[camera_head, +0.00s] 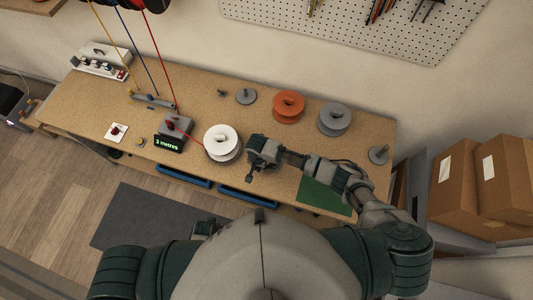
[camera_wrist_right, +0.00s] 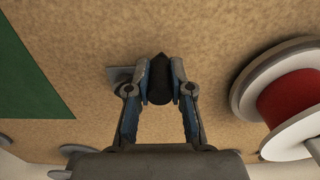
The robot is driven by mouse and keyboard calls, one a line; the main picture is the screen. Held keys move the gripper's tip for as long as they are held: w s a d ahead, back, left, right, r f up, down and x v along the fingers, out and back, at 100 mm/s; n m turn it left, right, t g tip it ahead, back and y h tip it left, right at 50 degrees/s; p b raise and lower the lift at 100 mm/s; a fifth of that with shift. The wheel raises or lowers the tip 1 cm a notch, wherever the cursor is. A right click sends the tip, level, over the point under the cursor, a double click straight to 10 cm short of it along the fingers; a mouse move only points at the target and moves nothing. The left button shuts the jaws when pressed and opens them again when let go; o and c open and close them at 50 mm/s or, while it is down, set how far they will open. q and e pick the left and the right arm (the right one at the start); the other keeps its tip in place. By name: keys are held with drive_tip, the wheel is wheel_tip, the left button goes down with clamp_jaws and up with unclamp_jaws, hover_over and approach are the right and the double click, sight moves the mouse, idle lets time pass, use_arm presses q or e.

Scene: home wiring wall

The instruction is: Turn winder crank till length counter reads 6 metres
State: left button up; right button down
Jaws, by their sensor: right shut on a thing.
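The length counter (camera_head: 170,143) is a dark box on the bench whose green display reads 3 metres. A red wire runs from it to the white winder spool (camera_head: 222,142). In the right wrist view the spool (camera_wrist_right: 290,95) stands at the right with red wire wound on it. My right gripper (camera_head: 258,160) is just right of the spool. In the wrist view the right gripper (camera_wrist_right: 160,82) is shut on a dark knob, the crank handle (camera_wrist_right: 160,80). The rest of the crank is mostly hidden. My left gripper is not seen.
Orange (camera_head: 288,107) and grey (camera_head: 335,119) spools stand behind my right gripper. A green mat (camera_head: 324,196) lies under my right forearm. A power strip (camera_head: 101,62) is at the far left. Blue trays (camera_head: 248,196) hang below the front edge. Cardboard boxes (camera_head: 467,182) stand at the right.

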drive_tip(key=shift+w+a, duration=0.2)
drive_tip(key=shift+w, duration=0.75)
drive_tip(key=shift+w+b, duration=0.1)
drive_tip(key=shift+b, duration=0.2)
drive_tip(key=shift+w+d, duration=0.1)
drive_tip(key=shift+w, duration=0.75)
drive_tip(key=shift+w+d, duration=0.1)
drive_tip(key=shift+w, duration=0.1)
drive_tip(key=shift+b, duration=0.3)
drive_tip(key=shift+w+d, duration=0.25)
drive_tip(key=shift+w, duration=0.25)
drive_tip(key=shift+w+d, duration=0.2)
drive_tip(key=shift+w, duration=0.35)
